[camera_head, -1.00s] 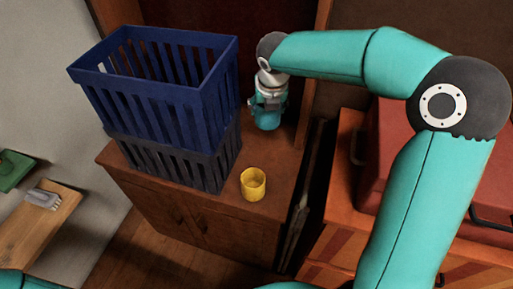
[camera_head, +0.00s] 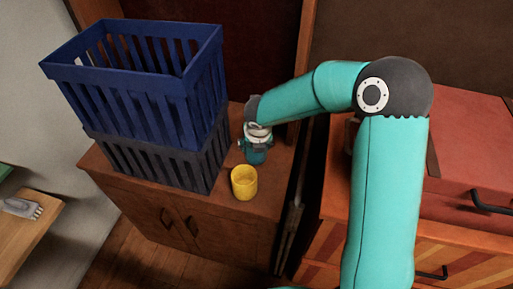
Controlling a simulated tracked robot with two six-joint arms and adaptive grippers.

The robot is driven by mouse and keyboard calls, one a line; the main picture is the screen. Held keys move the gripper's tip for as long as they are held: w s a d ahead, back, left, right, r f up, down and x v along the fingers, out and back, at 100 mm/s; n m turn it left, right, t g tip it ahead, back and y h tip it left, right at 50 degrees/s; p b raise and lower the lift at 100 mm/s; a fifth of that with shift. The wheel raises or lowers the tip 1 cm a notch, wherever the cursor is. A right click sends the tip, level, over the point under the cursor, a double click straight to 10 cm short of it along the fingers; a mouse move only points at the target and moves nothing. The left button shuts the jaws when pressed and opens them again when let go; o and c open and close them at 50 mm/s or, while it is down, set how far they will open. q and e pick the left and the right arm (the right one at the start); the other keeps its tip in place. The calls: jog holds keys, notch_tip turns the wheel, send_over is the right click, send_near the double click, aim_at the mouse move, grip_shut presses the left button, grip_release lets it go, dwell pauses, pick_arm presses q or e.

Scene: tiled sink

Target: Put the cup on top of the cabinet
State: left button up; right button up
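A yellow cup (camera_head: 244,183) stands upright on top of the brown wooden cabinet (camera_head: 217,220), near its front edge and to the right of the crates. My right arm reaches in from the lower right. Its end with the gripper (camera_head: 256,153) is just behind the cup, over the cabinet top. The wrist hides the fingers, so I cannot see whether they are open or shut. The cup looks apart from the gripper. My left gripper is not in view.
A blue slatted crate (camera_head: 135,102) sits on a dark grey crate (camera_head: 150,162) on the cabinet's left side. A red toolbox (camera_head: 475,140) rests on an orange-brown drawer unit (camera_head: 455,262) at right. A wooden board (camera_head: 18,238) with a grey brush (camera_head: 20,208) is at left.

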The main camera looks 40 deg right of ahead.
jog(key=shift+f, duration=0.2)
jog(key=shift+f, duration=0.15)
jog(key=o, duration=1.1)
jog(key=shift+s+a+r, duration=0.1)
jog(key=shift+r, duration=0.6)
jog(key=p+v, duration=0.2)
jog(key=v, duration=0.9)
jog(key=shift+s+p, duration=0.1)
jog(key=shift+p, duration=0.3)
